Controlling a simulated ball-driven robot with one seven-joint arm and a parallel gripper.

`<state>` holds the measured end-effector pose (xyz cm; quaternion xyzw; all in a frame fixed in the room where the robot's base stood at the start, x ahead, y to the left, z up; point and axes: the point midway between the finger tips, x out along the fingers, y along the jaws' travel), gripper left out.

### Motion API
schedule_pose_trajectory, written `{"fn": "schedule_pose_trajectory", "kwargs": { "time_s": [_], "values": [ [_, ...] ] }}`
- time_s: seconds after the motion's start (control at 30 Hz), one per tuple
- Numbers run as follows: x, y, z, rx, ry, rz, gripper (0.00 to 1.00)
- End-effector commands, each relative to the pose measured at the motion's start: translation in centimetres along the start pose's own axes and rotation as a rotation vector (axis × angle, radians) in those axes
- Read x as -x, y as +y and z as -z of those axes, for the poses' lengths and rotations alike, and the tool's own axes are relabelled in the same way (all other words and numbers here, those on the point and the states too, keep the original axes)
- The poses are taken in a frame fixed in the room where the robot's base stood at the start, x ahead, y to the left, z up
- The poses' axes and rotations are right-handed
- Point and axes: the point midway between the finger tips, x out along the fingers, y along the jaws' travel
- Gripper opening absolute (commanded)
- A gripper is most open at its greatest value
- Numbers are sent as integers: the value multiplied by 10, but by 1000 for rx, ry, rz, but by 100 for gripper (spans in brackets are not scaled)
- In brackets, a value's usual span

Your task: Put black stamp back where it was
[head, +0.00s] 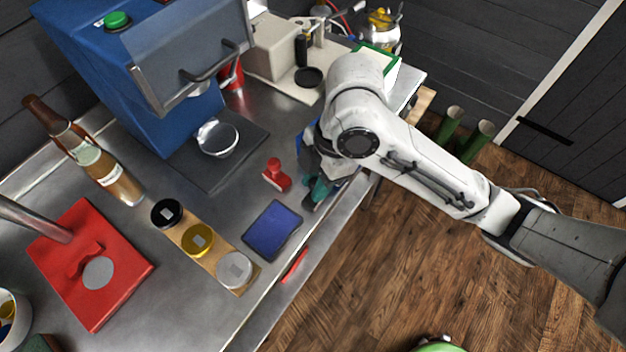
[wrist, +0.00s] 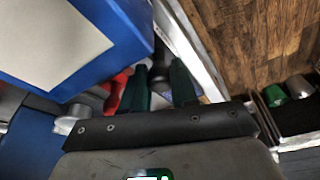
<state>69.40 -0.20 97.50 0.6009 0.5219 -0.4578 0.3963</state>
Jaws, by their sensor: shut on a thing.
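My gripper (head: 318,188) is at the front edge of the steel bench, its green fingers pointing down beside the blue ink pad (head: 272,230). In the wrist view my gripper (wrist: 159,84) is shut on a dark thing, the black stamp (wrist: 160,74), between the two green fingers. Most of the stamp is hidden by the fingers and wrist in the head view. A red stamp (head: 276,176) stands upright on the bench just left of my gripper, behind the ink pad.
A brown bottle (head: 98,160) and a red plate (head: 95,290) are at left. Bare steel lies around the red stamp.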

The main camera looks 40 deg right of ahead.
Motion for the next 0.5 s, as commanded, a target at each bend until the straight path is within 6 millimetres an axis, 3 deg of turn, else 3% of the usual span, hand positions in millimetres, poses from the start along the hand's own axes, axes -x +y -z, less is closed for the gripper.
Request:
{"fn": "schedule_pose_trajectory", "kwargs": {
  "time_s": [0.27, 0.3, 0.5],
  "values": [
    [-4, 0, -1, 0, 0, 0, 9],
    [-2, 0, -1, 0, 0, 0, 31],
    [-2, 0, 0, 0, 0, 0, 50]
  ]
}}
